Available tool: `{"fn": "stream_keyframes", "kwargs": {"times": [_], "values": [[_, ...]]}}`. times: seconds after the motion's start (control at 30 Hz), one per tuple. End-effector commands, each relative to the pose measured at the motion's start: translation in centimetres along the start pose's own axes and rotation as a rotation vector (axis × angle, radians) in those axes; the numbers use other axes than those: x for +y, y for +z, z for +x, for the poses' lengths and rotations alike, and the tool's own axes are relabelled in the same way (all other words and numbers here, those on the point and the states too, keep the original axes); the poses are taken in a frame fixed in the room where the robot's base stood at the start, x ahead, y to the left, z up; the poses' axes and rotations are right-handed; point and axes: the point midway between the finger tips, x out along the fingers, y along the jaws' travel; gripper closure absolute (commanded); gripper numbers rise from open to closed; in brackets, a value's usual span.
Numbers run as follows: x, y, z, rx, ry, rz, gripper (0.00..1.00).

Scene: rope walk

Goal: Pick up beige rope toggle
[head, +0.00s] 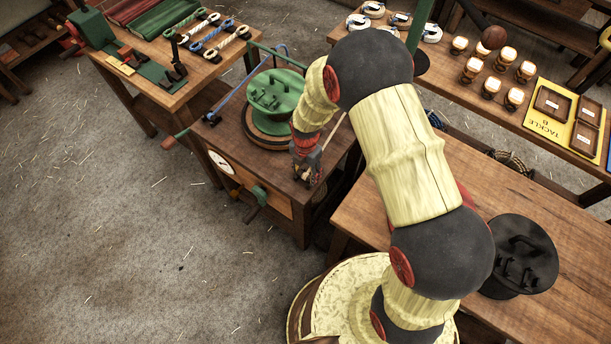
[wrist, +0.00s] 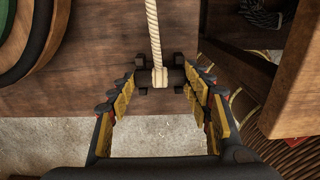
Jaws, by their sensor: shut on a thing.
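The beige rope toggle (wrist: 155,40) shows in the wrist view as a pale rope looped around a short dark crossbar (wrist: 146,79). The rope runs away toward the top of that picture. My gripper (wrist: 161,84) is shut on the crossbar, with one yellow-padded finger at each end and the loop between them. In the head view my gripper (head: 306,172) is at the front edge of the small wooden bench (head: 233,135). A stretch of beige rope (head: 334,132) shows there beside it; the crossbar is hard to make out.
A green round plate with pegs (head: 276,92) stands on the bench behind my gripper. The wooden table (head: 400,215) at right holds a dark round plate (head: 520,255). A bench at the back left holds several roped toggles (head: 213,36). The floor at left is clear.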

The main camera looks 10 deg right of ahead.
Motion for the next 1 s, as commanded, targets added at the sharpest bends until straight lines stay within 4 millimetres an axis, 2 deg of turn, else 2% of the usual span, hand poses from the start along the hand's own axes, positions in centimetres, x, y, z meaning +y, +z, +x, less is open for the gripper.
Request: {"fn": "stream_keyframes", "kwargs": {"times": [0.17,0.4,0.57,0.73,0.87,1.0], "values": [[0.0,0.0,0.0,0.000,0.000,0.000,0.68],[0.0,0.0,-0.1,0.000,0.000,0.000,0.68],[0.0,0.0,-1.1,-0.001,0.001,0.000,0.68],[0.1,0.1,-3.5,-0.002,0.002,0.000,0.68],[1.6,-1.5,-5.8,-0.002,0.003,-0.005,0.68],[3.5,-3.5,-9.1,-0.002,0.004,-0.005,0.68]]}}
